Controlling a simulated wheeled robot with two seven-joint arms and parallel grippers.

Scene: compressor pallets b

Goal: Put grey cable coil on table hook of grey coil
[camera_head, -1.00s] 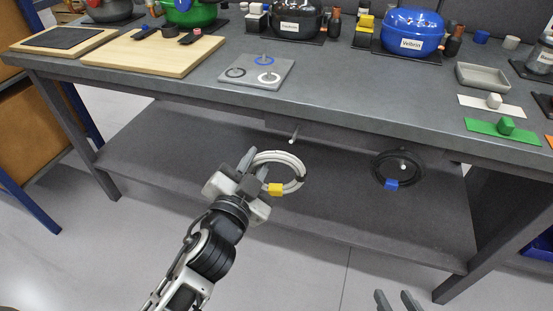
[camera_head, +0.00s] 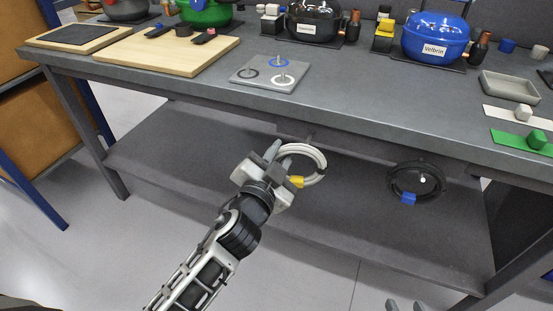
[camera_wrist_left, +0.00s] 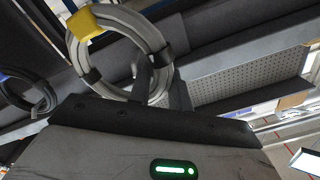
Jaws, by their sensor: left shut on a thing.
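The grey cable coil (camera_head: 321,164), pale with a yellow tag and dark bands, is in front of the table's front edge. My left gripper (camera_head: 277,167) is shut on its left side. The coil also shows large in the left wrist view (camera_wrist_left: 152,38), held at the fingers (camera_wrist_left: 148,88). The grey coil's table hook is not clearly visible now; the coil overlaps its place in the head view, and I cannot tell whether the hook is through the ring. My right gripper (camera_head: 406,305) shows only two separated fingertips at the bottom edge.
A black coil (camera_head: 397,192) with a blue tag hangs on another hook to the right. The grey table (camera_head: 210,84) carries tanks, wooden boards, a peg plate (camera_head: 243,82) and a tray. A lower shelf (camera_head: 150,155) lies below and behind the coil.

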